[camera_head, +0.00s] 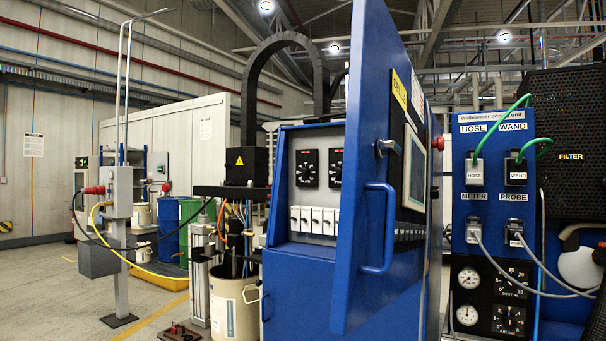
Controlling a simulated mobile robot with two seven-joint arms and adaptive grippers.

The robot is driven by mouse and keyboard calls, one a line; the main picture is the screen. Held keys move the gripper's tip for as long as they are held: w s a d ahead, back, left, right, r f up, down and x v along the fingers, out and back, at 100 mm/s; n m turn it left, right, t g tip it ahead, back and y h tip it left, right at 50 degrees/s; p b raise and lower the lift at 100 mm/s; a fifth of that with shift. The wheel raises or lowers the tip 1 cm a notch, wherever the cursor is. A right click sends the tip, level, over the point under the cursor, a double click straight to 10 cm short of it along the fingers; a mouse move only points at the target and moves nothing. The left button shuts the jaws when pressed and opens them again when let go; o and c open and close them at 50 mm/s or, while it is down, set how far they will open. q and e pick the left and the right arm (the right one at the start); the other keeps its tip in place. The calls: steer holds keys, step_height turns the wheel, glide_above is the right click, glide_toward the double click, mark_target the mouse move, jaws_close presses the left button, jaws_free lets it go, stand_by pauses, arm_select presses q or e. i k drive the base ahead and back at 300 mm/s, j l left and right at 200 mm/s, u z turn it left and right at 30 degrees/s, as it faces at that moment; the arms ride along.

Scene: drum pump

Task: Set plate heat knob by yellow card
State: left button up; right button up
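A blue cabinet (300,285) stands in the middle with two black dial knobs on its pale panel, a left knob (307,167) and a right knob (336,167). The right knob is close to the edge of the open blue door and may be partly covered by it. Their labels and pointer settings are too small to read, so I cannot tell which is the plate heat knob. A yellow card (399,90) is on the door's face at the top, seen at a steep slant, its writing unreadable. Neither of my grippers is recognisable in view.
The door's blue handle (378,228) sticks out. A row of white switches (314,220) sits below the knobs. A blue hose panel (491,145) with cables and gauges stands at right. A drum (232,303) and a grey post (121,200) stand at left on open floor.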

mark_target(303, 172)
steer(key=u, duration=0.45)
steer(key=i+u, duration=0.1)
steer(key=u, duration=1.25)
steer(key=i+u, duration=0.1)
steer(key=u, duration=0.75)
steer(key=i+l+u, duration=0.15)
steer(key=u, duration=0.3)
steer(key=i+l+u, duration=0.1)
steer(key=l+u, duration=0.35)
steer(key=i+l+u, duration=0.1)
steer(key=l+u, duration=0.2)
steer(key=u, duration=0.15)
steer(key=l+z, duration=1.2)
steer(key=z, duration=0.15)
steer(key=l+z, duration=0.15)
steer(key=z, duration=0.3)
steer(key=l+z, duration=0.1)
steer(key=z, duration=0.35)
steer(key=i+z, duration=0.1)
steer(key=z, duration=0.35)
steer(key=i+l+z, duration=0.1)
steer(key=z, duration=0.35)
steer(key=l+z, duration=0.1)
steer(key=z, duration=0.35)
steer(key=i, duration=0.05)
